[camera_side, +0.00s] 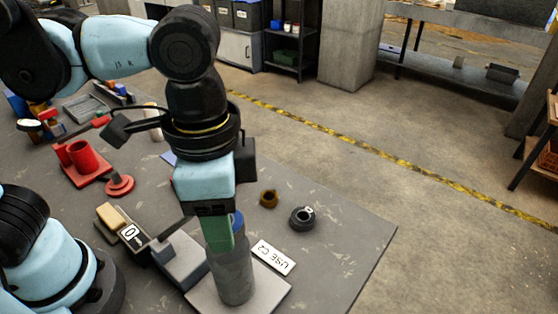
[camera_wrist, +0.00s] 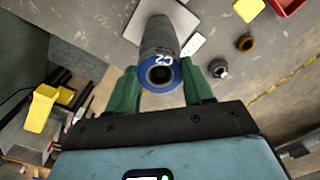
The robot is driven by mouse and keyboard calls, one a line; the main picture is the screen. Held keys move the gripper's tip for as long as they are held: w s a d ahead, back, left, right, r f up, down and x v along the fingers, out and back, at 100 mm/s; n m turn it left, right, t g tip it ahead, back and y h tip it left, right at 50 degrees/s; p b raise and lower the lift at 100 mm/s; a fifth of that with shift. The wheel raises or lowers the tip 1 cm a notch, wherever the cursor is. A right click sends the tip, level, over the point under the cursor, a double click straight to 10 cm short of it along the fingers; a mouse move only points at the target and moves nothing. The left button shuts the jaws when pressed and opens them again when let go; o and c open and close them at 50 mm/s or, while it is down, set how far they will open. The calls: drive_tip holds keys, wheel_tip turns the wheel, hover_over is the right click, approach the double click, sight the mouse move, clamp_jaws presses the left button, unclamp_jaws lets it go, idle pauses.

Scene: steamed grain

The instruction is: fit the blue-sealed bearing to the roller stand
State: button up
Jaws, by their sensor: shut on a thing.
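The blue-sealed bearing (camera_wrist: 161,88), a blue ring marked C2 with a dark bore, sits between the green fingers of my gripper (camera_wrist: 160,76), which is shut on it. The roller stand is a grey upright cylinder (camera_wrist: 158,36) on a pale square base plate. In the side view my gripper (camera_side: 222,234) points down at the top of the stand (camera_side: 233,280). A bit of blue shows behind the near finger. The bearing lines up with the cylinder's top end; whether it is seated or just above cannot be told.
A white card reading USE C2 (camera_side: 273,257) lies beside the stand. A dark ring (camera_side: 302,218) and a brown ring (camera_side: 269,198) lie behind it. A grey block and a small box marked 0 (camera_side: 131,235) are at left, with red cylinders (camera_side: 88,160) beyond. The table's right side is clear.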

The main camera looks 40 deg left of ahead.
drive_tip(key=shift+f, duration=0.15)
idle(0.3)
drive_tip(key=o, duration=1.2)
wheel_tip(320, 180, up, 12)
drive_tip(key=shift+r, duration=0.1)
